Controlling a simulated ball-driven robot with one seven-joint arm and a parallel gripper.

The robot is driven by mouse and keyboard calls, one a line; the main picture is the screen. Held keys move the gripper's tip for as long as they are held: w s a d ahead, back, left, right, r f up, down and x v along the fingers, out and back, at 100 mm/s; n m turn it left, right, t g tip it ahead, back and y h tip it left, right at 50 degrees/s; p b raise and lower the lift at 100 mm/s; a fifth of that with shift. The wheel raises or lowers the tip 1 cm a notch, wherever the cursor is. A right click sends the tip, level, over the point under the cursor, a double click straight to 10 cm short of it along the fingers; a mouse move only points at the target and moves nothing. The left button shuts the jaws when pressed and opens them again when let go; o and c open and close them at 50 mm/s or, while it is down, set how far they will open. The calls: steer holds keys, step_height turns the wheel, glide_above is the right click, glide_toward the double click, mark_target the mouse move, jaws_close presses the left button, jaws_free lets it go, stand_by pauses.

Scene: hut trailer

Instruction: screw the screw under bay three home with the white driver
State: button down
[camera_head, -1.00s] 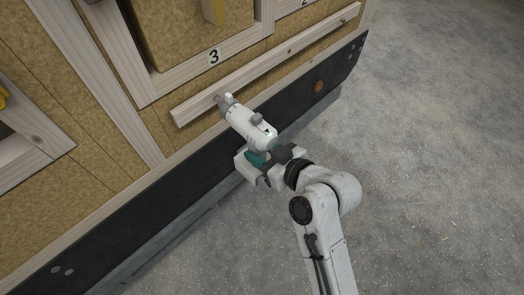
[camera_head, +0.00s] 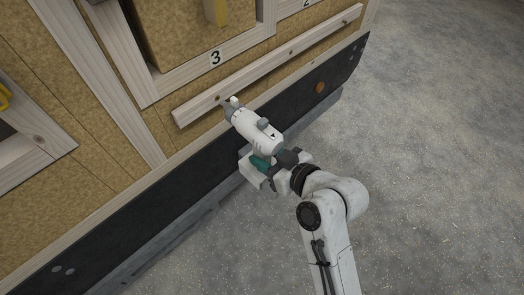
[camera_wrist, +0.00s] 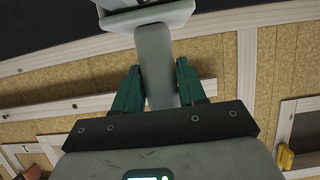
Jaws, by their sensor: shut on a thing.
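The white driver (camera_head: 256,127) is held by its handle in my gripper (camera_head: 262,164), with its grey nose pointing up-left at the pale wooden rail (camera_head: 285,62) below bay three, marked by a "3" label (camera_head: 215,58). A small dark spot, seemingly the screw head (camera_head: 219,98), shows on the rail just left of the nose. The nose looks slightly apart from it; whether the screw is flush cannot be told. In the wrist view, the green fingers of my gripper (camera_wrist: 158,82) are shut on both sides of the driver's pale handle (camera_wrist: 155,55).
A dark skirting panel (camera_head: 170,205) runs below the rail, with an orange round marker (camera_head: 320,87) on it. Another dark fixing (camera_head: 290,51) shows farther right on the rail. The grey floor (camera_head: 430,170) at right is clear.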

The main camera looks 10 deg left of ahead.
steer(key=shift+v, duration=0.8)
steer(key=w+d+b, duration=0.2)
steer(key=w+d, duration=0.1)
steer(key=d, duration=0.4)
steer(key=shift+d, duration=0.2)
steer(key=shift+f, duration=0.15)
